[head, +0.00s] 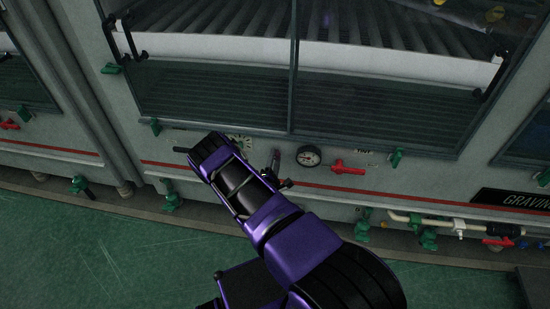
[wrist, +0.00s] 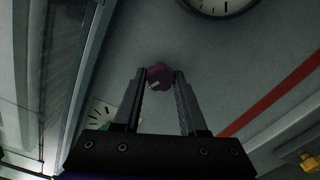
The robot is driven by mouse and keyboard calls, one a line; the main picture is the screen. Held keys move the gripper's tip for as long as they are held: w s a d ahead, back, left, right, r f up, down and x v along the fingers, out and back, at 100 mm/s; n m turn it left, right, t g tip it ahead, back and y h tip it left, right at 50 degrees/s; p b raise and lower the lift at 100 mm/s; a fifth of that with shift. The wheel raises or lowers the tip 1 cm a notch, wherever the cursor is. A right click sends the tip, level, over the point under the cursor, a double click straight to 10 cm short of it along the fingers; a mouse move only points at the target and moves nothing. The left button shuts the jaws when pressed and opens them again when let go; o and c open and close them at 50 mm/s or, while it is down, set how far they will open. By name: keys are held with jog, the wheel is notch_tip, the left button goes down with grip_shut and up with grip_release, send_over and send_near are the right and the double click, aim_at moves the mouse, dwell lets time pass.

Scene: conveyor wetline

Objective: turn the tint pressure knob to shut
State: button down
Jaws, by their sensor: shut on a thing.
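The knob (wrist: 160,75) is small and purple-red with a pale mark on its face. It sits on the grey panel in the wrist view, between the two fingertips of my gripper (wrist: 161,79). The fingers are shut on it from both sides. The knob cannot be made out there. I cannot read its setting from the mark.
A round gauge (head: 308,156) is right of my gripper, with a red handle (head: 348,168) beyond it. A green-marked dial (head: 240,143) is partly behind my arm. Green valves (head: 171,196) and pipes run low along the panel. The green floor (head: 100,250) at left is clear.

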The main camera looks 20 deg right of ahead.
jog(key=m+p, duration=0.2)
jog(key=m, duration=1)
jog(key=shift+r+m, duration=0.1)
jog(key=shift+m, duration=0.2)
dwell(0.4)
jog(key=shift+c, duration=2.2)
grip_release()
jog(key=shift+a, duration=0.15)
